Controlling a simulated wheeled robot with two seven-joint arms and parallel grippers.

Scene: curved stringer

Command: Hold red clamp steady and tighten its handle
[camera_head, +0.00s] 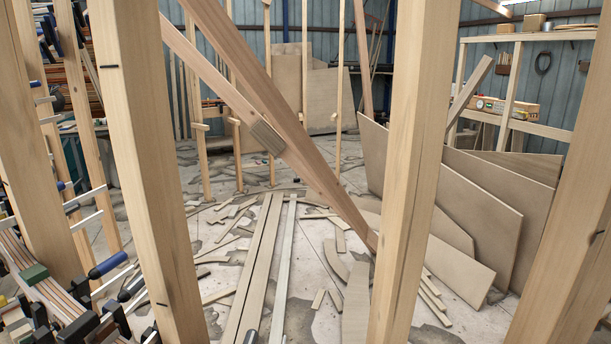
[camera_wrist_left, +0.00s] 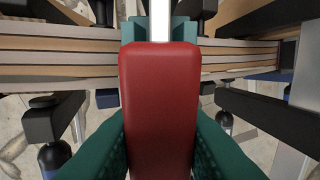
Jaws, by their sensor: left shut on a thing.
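In the left wrist view, the red clamp part (camera_wrist_left: 160,100) fills the middle, a smooth block with rounded corners. My left gripper (camera_wrist_left: 160,125) has green fingers on both sides of it and is shut on it. A pale metal bar (camera_wrist_left: 160,20) runs up from behind the red part. Behind it lies the laminated wooden stringer (camera_wrist_left: 60,65), running left to right. The clamp's handle cannot be made out. The red clamp and both grippers do not show in the head view.
In the head view, the curved stringer (camera_head: 75,308) at lower left carries several clamps, one with a blue handle (camera_head: 108,265). Dark clamps (camera_wrist_left: 55,120) also flank the red one in the wrist view. Wooden posts (camera_head: 160,180) stand close in front. Boards and offcuts (camera_head: 255,270) litter the floor.

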